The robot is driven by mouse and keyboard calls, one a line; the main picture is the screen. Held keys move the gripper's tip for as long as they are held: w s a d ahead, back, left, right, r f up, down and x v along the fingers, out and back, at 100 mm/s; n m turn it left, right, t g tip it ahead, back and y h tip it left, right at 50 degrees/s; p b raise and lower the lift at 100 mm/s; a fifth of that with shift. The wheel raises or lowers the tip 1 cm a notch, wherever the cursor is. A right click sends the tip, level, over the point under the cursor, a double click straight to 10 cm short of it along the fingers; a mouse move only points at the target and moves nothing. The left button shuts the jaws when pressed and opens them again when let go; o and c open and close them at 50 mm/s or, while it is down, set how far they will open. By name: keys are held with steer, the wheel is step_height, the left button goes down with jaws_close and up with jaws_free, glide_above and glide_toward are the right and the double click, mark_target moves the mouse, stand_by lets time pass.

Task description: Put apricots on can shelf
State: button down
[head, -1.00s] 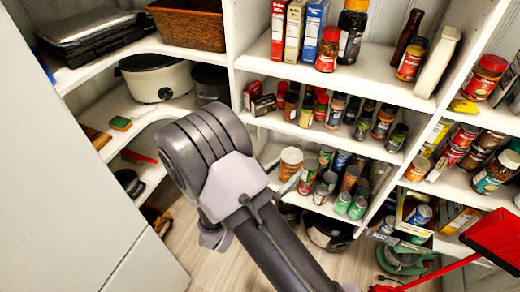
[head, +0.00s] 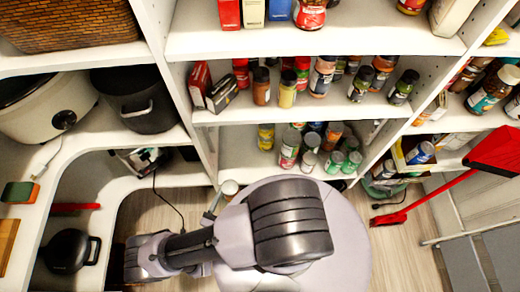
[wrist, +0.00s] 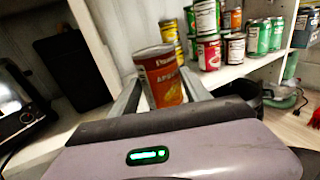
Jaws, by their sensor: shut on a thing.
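The apricots can (wrist: 160,80), with an orange-brown label and a metal top, is between the fingers of my gripper (wrist: 165,92) in the wrist view. My gripper is shut on it and holds it roughly upright. In the head view the can (head: 230,188) shows small in front of the can shelf, beside my gripper (head: 216,203), partly hidden by my arm. The can shelf (head: 235,160) holds several cans at its middle and right; its left part is bare. In the wrist view the shelf (wrist: 232,74) and its cans lie beyond and to the right of the held can.
Jars (head: 322,76) fill the shelf above. A black pot (head: 135,100) and a white slow cooker (head: 45,105) stand on the left shelves. An upright divider (head: 200,145) borders the can shelf's left. A red dustpan (head: 495,155) is at the right.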

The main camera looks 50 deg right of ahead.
steer(key=b+x, duration=0.1)
steer(key=x, duration=0.3)
steer(key=w+f+b+x, duration=0.1)
steer(key=x, duration=0.4)
steer(key=b+x, duration=0.1)
steer(key=x, duration=0.4)
steer(key=shift+w+a+f, duration=0.3)
steer(key=shift+f, duration=0.05)
step_height(320, 180, down, 3)
steer(key=shift+w+f+b, duration=0.1)
steer(key=shift+f+b, duration=0.1)
steer(key=shift+b, duration=0.9)
steer(key=shift+r, duration=0.15)
steer(key=c, duration=0.5)
jaws_free()
